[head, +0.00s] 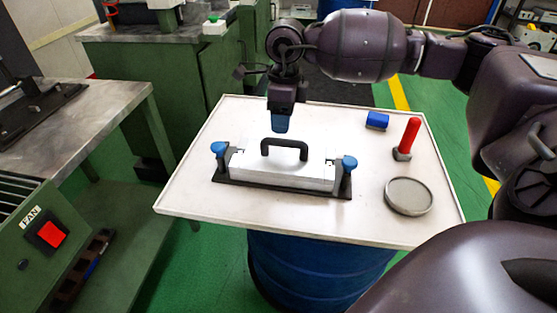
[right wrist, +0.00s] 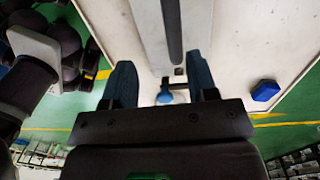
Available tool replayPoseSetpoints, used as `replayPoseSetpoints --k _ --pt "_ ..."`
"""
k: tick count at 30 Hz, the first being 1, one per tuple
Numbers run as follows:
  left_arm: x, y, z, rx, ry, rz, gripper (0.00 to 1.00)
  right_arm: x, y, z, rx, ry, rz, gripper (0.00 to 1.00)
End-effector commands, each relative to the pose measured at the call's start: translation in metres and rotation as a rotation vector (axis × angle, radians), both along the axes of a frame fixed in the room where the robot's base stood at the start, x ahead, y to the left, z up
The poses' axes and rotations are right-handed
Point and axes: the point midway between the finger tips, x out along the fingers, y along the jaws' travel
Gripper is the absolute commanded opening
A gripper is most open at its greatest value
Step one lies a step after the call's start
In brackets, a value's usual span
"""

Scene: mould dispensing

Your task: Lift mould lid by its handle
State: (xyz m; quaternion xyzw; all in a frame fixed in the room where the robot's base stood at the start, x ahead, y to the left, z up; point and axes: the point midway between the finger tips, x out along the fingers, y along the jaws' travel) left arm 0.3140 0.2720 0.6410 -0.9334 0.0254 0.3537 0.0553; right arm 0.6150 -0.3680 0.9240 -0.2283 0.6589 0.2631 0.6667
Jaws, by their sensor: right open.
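The mould (head: 290,172) is a white block on a black base plate on the white table, with a black arched handle (head: 285,143) on its lid. A blue knob stands at each end, left (head: 219,148) and right (head: 349,162). My right gripper (head: 281,127) points down with blue fingers, above and close to the handle. In the right wrist view its two fingers (right wrist: 160,72) are spread apart, and the dark handle (right wrist: 173,30) shows between and beyond them. I see no contact with the handle. My left gripper is not in view.
A blue block (head: 377,120), an upright red-handled tool (head: 408,138) and a round grey dish (head: 409,195) stand on the right of the white table (head: 190,195). A green panel with a red switch (head: 50,234) is at the left. The table's front is clear.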

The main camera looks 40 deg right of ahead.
Motion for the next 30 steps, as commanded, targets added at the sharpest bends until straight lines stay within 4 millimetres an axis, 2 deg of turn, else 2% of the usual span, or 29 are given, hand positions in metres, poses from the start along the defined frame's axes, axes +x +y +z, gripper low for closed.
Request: replayPoseSetpoints --k 5,15,23,30 --pt "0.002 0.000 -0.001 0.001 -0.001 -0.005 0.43 0.004 -0.011 -0.001 -0.055 -0.003 -0.004 0.53" --pt "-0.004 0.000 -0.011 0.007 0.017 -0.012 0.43 0.004 -0.011 -0.047 -0.051 0.000 -0.004 0.53" --pt "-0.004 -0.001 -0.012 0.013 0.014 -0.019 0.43 0.004 -0.011 -0.062 -0.051 -0.003 -0.004 0.53" --pt "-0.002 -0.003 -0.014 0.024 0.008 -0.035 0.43 0.006 -0.013 -0.096 -0.051 0.001 -0.003 0.53"
